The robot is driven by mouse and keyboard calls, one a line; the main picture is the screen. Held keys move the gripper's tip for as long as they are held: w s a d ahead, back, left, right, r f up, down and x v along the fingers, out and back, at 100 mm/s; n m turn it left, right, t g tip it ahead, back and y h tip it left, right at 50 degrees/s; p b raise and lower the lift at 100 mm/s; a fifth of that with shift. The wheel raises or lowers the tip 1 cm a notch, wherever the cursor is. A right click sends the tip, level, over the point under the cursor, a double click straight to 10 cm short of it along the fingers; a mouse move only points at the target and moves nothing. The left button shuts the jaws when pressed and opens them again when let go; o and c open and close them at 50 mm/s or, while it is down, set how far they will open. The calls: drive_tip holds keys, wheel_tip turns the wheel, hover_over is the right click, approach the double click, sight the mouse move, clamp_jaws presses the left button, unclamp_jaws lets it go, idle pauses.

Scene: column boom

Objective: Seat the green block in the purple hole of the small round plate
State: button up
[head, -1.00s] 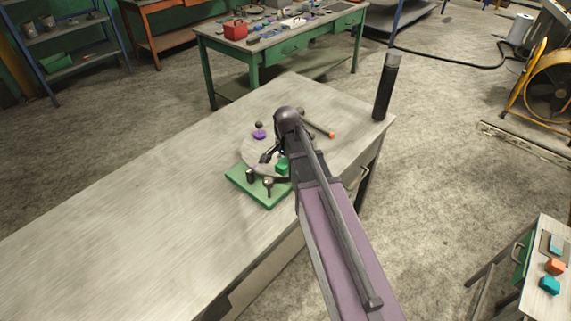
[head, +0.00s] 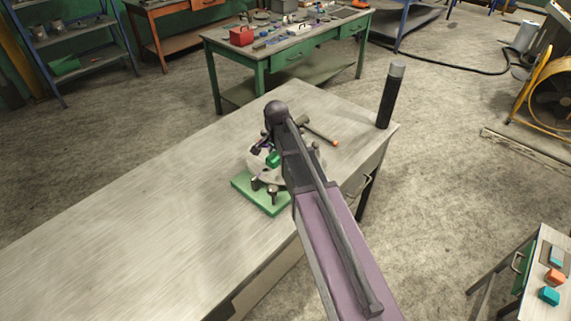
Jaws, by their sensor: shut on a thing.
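The small round plate (head: 257,171) lies on the long grey bench, partly covered by my arm. My gripper (head: 271,152) is shut on the green block (head: 273,160) and holds it over the plate. I cannot tell whether the block touches the plate. A purple patch (head: 262,144), likely the purple hole, shows just up and left of the block, partly hidden by my dark fingers. The hole's shape is too small to make out.
A green base (head: 262,199) with dark upright pegs (head: 272,192) stands at the plate's near side. A hammer-like tool (head: 320,131) lies beyond my arm. A tall dark cylinder (head: 390,97) stands at the bench corner. The bench's left part is clear.

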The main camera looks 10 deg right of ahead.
wheel_tip(320, 180, up, 3)
drive_tip(key=p, duration=0.2)
hover_over(265, 166)
drive_tip(key=s, duration=0.2)
drive_tip(key=shift+s+a, duration=0.1)
drive_tip(key=shift+f, duration=0.15)
drive_tip(key=shift+f+b, duration=3)
drive_tip(key=shift+f+b, duration=2.35)
drive_tip(key=shift+b, duration=0.05)
drive_tip(key=o, duration=0.9)
drive_tip(key=shift+r, duration=0.2)
